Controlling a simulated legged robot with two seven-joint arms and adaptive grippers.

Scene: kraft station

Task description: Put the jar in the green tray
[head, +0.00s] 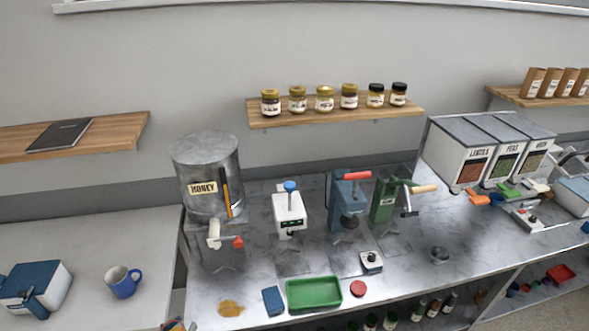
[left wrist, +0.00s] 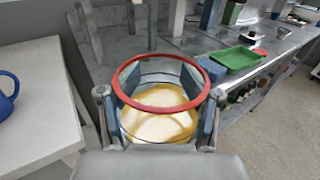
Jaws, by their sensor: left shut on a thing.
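The jar (left wrist: 160,125) is clear glass with a red rim and amber and pale contents; its top is open. My left gripper (left wrist: 160,98) is shut on it, with one finger on each side. In the head view only a small part of my left gripper (head: 177,325) shows at the bottom edge, left of the counter's front. The green tray (head: 313,294) lies empty near the front edge of the marble counter, and it also shows up and to the right of the jar in the left wrist view (left wrist: 236,59). My right gripper is not in view.
A blue block (head: 272,300) and an amber spill (head: 230,308) lie left of the tray. A red lid (head: 358,288) and a small scale (head: 371,262) are to its right. The honey tank (head: 205,165) and presses stand behind. A blue mug (head: 123,283) is on the left table.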

